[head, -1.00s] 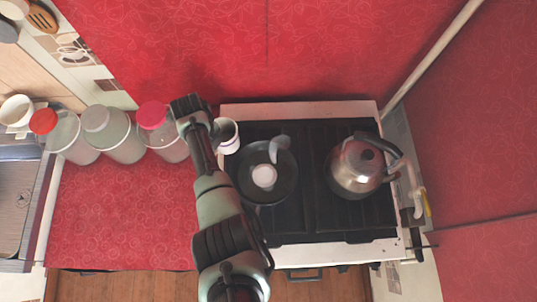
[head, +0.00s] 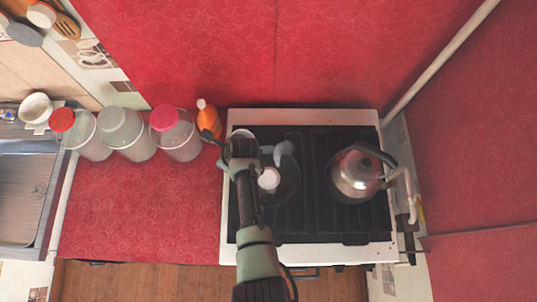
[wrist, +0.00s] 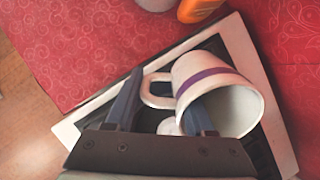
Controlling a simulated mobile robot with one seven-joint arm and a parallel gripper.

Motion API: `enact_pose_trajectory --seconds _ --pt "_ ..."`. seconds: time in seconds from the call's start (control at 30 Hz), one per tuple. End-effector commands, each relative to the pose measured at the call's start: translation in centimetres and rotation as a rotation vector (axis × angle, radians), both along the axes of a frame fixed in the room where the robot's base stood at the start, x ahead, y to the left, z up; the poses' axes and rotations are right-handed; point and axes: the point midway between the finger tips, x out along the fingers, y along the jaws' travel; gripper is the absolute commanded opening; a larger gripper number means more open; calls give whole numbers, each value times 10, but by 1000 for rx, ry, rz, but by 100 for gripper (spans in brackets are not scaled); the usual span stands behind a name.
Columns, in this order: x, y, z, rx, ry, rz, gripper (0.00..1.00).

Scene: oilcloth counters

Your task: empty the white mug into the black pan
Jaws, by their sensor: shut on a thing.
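The white mug (wrist: 222,90) with a purple band is tipped in the wrist view, its mouth facing lower right. The part of its inside that shows looks bare. My gripper (wrist: 163,110) is shut on the mug at its handle side. In the head view my gripper (head: 240,150) is over the left part of the stove and hides most of the mug. The black pan (head: 289,190) sits on the left burners, just right of my gripper and partly behind my arm. A round white thing (head: 268,178) lies in it.
A steel kettle (head: 355,175) stands on the stove (head: 310,253) right of the pan. An orange bottle (head: 208,122) and several lidded jars (head: 178,140) line the back of the red counter (head: 135,215). The counter's front is clear. A sink (head: 22,190) is at far left.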

Motion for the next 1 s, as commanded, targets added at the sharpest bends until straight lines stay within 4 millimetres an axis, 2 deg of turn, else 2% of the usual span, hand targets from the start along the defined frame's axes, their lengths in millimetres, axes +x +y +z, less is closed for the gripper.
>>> enact_pose_trajectory --seconds 0.13,0.37,0.57,0.67,1.0 --pt "-5 -7 5 77 -62 -7 0" --pt "-12 -17 -2 191 -154 -10 0" --pt "-14 -19 6 293 -237 -7 0" --pt "-14 -19 -5 339 -277 -5 0" --pt "-14 -19 -3 438 -354 -3 0"
